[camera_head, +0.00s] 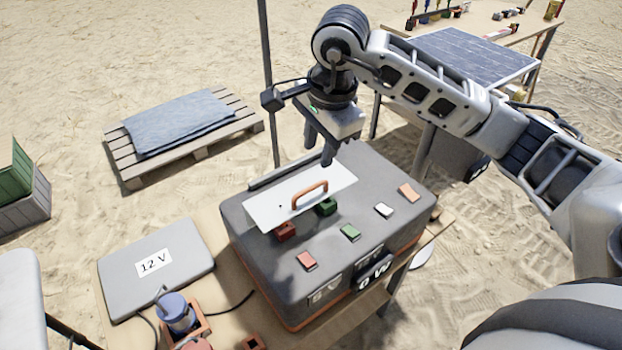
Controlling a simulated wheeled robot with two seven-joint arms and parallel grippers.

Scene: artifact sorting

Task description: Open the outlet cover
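The outlet cover (272,208) is a pale plate with an orange handle (309,195) on top of a large grey power box (262,262). A dark bar runs along its far edge. A red socket block (286,232) and a green socket block (326,207) show at its near edge; I cannot tell whether the plate is slightly raised. My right gripper (327,157) points down above the far side of the cover, apart from the handle. Its finger gap is not clear from this angle. My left gripper is not in view.
The box's top also bears several small coloured tiles, such as a green one (349,232). A grey 12 V case (157,268) and a blue-capped jar (176,311) are left of it. A thin dark pole (267,60) stands behind. A pallet (190,150) lies on the sand.

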